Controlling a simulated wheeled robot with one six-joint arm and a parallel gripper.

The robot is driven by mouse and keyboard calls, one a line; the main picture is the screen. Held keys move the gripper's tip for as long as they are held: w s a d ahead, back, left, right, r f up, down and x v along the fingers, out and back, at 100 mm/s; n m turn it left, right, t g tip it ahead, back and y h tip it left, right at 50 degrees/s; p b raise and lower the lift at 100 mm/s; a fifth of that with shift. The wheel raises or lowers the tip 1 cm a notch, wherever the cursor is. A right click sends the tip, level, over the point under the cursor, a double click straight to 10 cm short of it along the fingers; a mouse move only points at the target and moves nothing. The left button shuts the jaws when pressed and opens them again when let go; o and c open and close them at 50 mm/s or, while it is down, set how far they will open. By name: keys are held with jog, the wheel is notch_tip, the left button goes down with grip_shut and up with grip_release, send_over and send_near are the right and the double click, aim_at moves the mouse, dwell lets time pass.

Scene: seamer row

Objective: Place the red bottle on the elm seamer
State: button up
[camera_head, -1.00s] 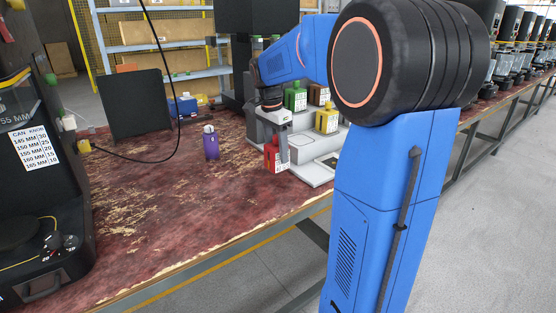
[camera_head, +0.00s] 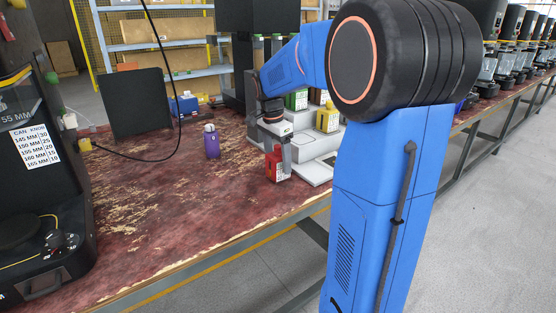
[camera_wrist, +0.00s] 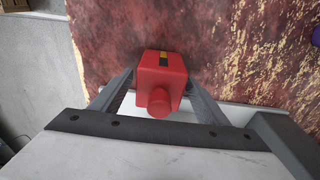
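The red bottle (camera_head: 274,166) is at the near left corner of a pale stepped rack, low over the worn red table; I cannot tell if it touches the table. My gripper (camera_head: 279,155) points down from above, its fingers around the bottle. In the wrist view, the red bottle (camera_wrist: 160,72) sits between the two fingers of my gripper (camera_wrist: 160,85), which appear shut on its sides. A black seamer (camera_head: 40,200) with a can-and-knob chart stands at the left. No name is readable on it, so I cannot tell if it is the elm seamer.
The pale rack (camera_head: 318,168) holds a green bottle (camera_head: 297,100) and a yellow one (camera_head: 327,119). A purple bottle (camera_head: 211,142) stands left of my gripper. A dark panel (camera_head: 141,102) and a hanging cable are behind. The table (camera_head: 170,215) is clear at front left. More machines line the right.

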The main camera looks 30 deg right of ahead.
aim_at(274, 156)
jog(key=shift+r, duration=0.1)
notch_tip(274, 156, up, 12)
jog(key=a, duration=0.1)
jog(key=shift+a, duration=0.3)
